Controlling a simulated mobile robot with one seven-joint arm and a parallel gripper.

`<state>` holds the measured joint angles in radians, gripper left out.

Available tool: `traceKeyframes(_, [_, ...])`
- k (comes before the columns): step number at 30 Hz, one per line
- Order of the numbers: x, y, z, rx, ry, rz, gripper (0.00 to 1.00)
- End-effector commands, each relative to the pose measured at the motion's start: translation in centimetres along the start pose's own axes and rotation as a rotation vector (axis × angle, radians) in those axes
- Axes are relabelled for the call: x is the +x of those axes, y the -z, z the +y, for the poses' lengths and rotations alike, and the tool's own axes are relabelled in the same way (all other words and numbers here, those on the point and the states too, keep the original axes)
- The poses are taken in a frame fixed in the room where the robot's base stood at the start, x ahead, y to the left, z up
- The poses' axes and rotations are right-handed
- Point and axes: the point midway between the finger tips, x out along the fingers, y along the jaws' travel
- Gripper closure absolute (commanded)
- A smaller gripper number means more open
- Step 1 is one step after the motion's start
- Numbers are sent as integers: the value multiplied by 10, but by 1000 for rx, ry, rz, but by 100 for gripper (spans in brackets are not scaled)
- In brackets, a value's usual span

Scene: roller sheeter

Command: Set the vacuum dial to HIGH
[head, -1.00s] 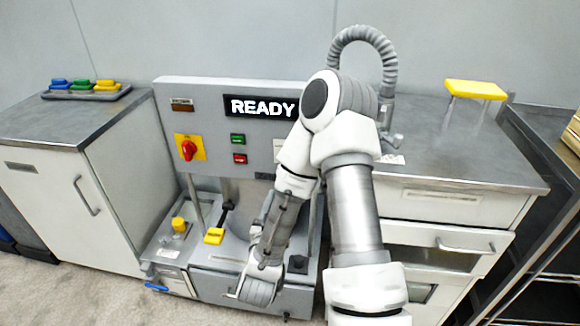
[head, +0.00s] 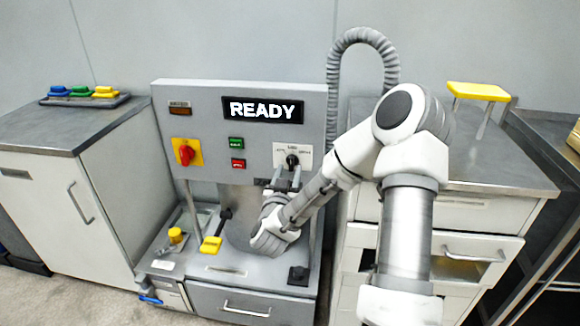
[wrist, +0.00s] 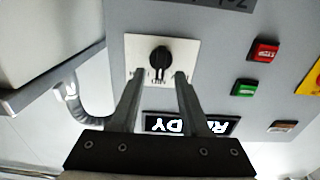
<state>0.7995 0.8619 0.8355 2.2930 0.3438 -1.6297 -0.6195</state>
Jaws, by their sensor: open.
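The dial (head: 292,160) is a black knob on a white plate on the right of the machine's upright panel. It also shows in the wrist view (wrist: 160,58), where the picture is upside down. The small labels on its plate are too blurred to read, so I cannot tell its setting. My gripper (head: 287,174) is open and empty, just in front of and slightly below the dial. In the wrist view my gripper's fingertips (wrist: 159,77) lie on either side of the dial's line, apparently short of the knob.
The panel has a READY display (head: 262,109), a red rotary switch (head: 185,152) on yellow, a green button (head: 237,142) and a red button (head: 238,163). A grey hose (head: 362,36) arches behind my arm.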

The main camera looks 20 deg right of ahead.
Motion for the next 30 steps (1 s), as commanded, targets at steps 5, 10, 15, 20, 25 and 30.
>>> traceKeyframes(5, [21,0,0,2,-1,-1,54])
traceKeyframes(10, [27,0,0,0,0,-1,54])
traceKeyframes(15, [27,-1,0,0,1,-1,54])
traceKeyframes(20, [27,-1,0,0,1,-1,72])
traceKeyframes(25, [27,0,0,0,1,-1,100])
traceKeyframes(30, [27,-1,0,0,0,-1,100])
